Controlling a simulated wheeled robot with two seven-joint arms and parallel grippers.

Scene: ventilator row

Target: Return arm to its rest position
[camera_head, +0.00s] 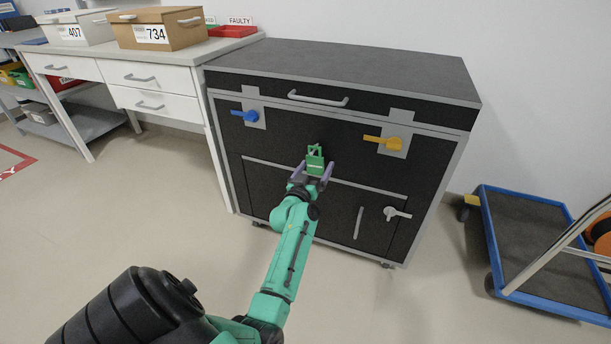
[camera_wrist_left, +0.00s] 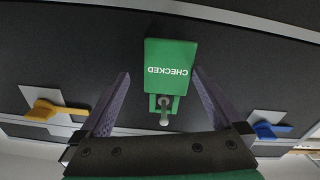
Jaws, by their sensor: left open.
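My left gripper (camera_head: 313,176) is open in front of the black cabinet (camera_head: 335,58), at the height of a green tag (camera_head: 315,158). In the left wrist view the tag (camera_wrist_left: 170,68) reads "CHECKED", upside down there. It lies between and beyond the two spread fingers of the gripper (camera_wrist_left: 162,100), with dark gaps on both sides. A grey pin or rod (camera_wrist_left: 165,112) shows at the tag's loop. The tag appears to hang on the cabinet front. My right gripper is not in view.
The cabinet carries a blue handle (camera_head: 246,116), a yellow handle (camera_head: 384,142) and a white handle (camera_head: 397,213). A white workbench (camera_head: 160,72) with boxes stands at left. A blue-edged trolley (camera_head: 535,235) stands at right. The floor in front is clear.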

